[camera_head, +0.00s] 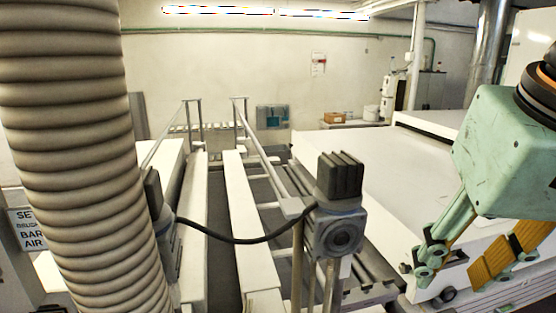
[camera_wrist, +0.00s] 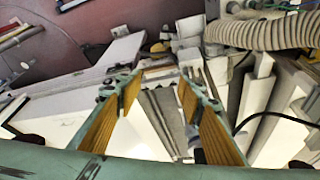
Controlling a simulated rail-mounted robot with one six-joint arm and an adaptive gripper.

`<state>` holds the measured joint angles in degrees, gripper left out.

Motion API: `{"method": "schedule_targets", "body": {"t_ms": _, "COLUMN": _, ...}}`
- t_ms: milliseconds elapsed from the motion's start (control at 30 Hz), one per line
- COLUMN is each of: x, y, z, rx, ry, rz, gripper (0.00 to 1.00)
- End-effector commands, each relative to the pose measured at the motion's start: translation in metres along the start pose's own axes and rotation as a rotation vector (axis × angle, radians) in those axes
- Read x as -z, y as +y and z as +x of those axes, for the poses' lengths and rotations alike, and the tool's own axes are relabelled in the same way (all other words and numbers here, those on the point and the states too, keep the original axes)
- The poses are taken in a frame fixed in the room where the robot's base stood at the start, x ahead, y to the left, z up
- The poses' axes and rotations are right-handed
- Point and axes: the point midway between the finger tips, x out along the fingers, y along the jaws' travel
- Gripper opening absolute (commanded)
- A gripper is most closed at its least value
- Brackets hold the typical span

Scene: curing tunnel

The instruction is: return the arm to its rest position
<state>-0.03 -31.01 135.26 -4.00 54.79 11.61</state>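My gripper (camera_head: 453,268) hangs at the right of the head view, below its pale green housing, with its fingers pointing down and left. It is in front of the long white tunnel housing, and no contact with it can be seen. In the wrist view my gripper (camera_wrist: 157,92) shows two green fingers with yellow-brown pads, spread well apart. Nothing is between them. The upper arm is mostly out of the picture.
The white tunnel housing (camera_head: 375,170) fills the right side. A conveyor with white side rails (camera_head: 250,235) runs back through the middle. A grey motor unit (camera_head: 338,215) stands at its near end. A ribbed hose (camera_head: 70,150) blocks the left.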

Motion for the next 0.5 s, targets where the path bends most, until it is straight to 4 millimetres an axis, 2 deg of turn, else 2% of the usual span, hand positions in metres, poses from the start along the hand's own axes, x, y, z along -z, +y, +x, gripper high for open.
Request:
{"method": "schedule_targets", "body": {"t_ms": 300, "x": -0.041, "y": -0.003, "z": -0.005, "rx": 0.037, "ry": 0.061, "rz": -0.079, "gripper": 0.35}}
{"method": "schedule_targets", "body": {"t_ms": 500, "x": -0.057, "y": -0.004, "z": -0.005, "rx": 0.051, "ry": 0.085, "rz": -0.112, "gripper": 0.35}}
